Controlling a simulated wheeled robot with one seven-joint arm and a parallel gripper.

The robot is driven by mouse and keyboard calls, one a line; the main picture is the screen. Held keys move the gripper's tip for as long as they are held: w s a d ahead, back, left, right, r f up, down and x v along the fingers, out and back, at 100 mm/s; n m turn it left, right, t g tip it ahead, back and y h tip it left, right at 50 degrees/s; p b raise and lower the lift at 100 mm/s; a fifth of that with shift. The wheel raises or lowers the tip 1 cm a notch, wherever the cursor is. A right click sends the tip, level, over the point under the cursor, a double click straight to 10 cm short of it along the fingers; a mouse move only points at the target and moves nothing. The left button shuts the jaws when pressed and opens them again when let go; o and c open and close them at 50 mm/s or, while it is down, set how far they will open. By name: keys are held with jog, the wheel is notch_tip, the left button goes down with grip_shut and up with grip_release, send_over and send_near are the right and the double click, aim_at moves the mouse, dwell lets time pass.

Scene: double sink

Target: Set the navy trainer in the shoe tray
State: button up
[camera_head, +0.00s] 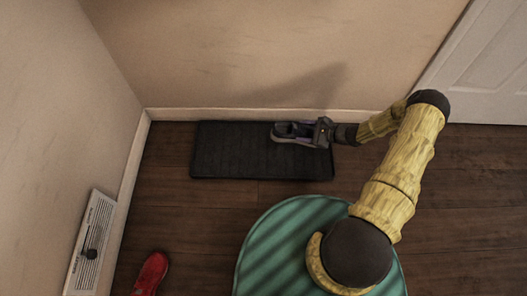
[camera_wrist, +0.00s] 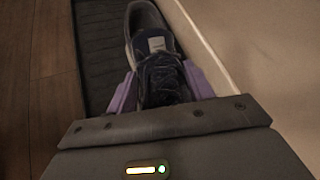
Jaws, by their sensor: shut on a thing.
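The navy trainer (camera_wrist: 158,68) is between the purple fingers of my gripper (camera_wrist: 160,90) in the wrist view, its laces near me and its heel opening pointing away. In the head view the trainer (camera_head: 292,130) is over the right part of the black shoe tray (camera_head: 230,152), with my gripper (camera_head: 318,131) shut on it from the right. The tray also shows beneath the trainer in the wrist view (camera_wrist: 98,40). I cannot tell whether the sole touches the tray. The trainer's toe is hidden by the gripper body.
The tray lies on dark wooden floor against the back wall's pale skirting board (camera_head: 260,115). A red shoe (camera_head: 151,273) is on the floor at the lower left.

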jog(key=shift+r, duration=0.15)
notch_tip(320, 180, up, 20)
jog(key=s+f+m+t+p, duration=0.1)
jog(key=s+p, duration=0.1)
jog(key=p, duration=0.7)
notch_tip(320, 180, up, 17)
jog(key=m+t+h+p, duration=0.1)
jog(key=p, duration=0.6)
send_over(307, 136)
jog(key=s, duration=0.7)
jog(key=shift+w+a+r, duration=0.1)
jog(key=shift+w+a, duration=0.15)
jog(key=shift+a, duration=0.1)
jog(key=shift+a, duration=0.1)
jog(key=shift+a, duration=0.6)
jog(key=shift+w, duration=0.1)
